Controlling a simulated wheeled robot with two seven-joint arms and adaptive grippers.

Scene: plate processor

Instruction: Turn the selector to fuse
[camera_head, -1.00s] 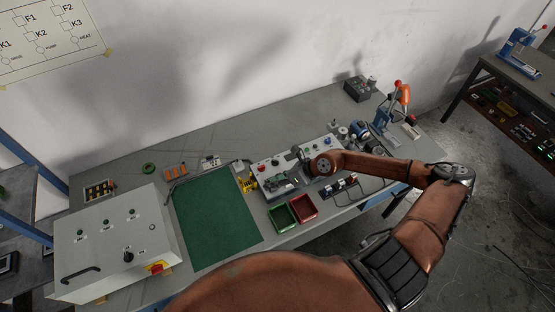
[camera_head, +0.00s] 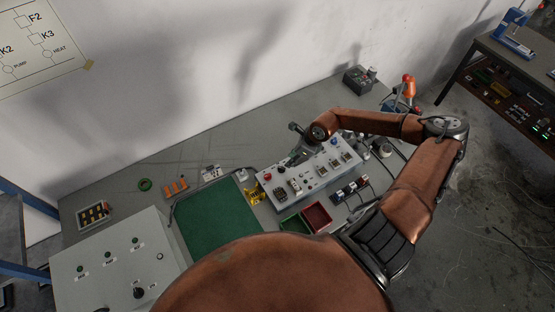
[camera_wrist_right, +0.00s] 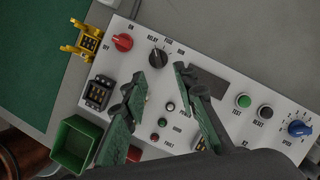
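The selector is a black knob (camera_wrist_right: 158,58) on a light panel (camera_wrist_right: 225,75), with the words RELAY, FUSE and a third label around it. Which label its pointer faces is too small to tell. My right gripper (camera_wrist_right: 160,95) shows two dark fingers with green pads, spread apart with nothing between them. They are over the panel below the selector in the wrist view and do not hold it. In the head view the right gripper (camera_head: 296,152) is over the rear left part of the panel (camera_head: 318,176). My left gripper is not in view.
The panel also carries a red knob (camera_wrist_right: 123,42), a green button (camera_wrist_right: 243,100) and a blue knob (camera_wrist_right: 299,128). A green bin (camera_wrist_right: 76,140) and a red bin (camera_head: 317,215) stand before it. A green mat (camera_head: 212,222) lies left. Open table surface lies behind the panel.

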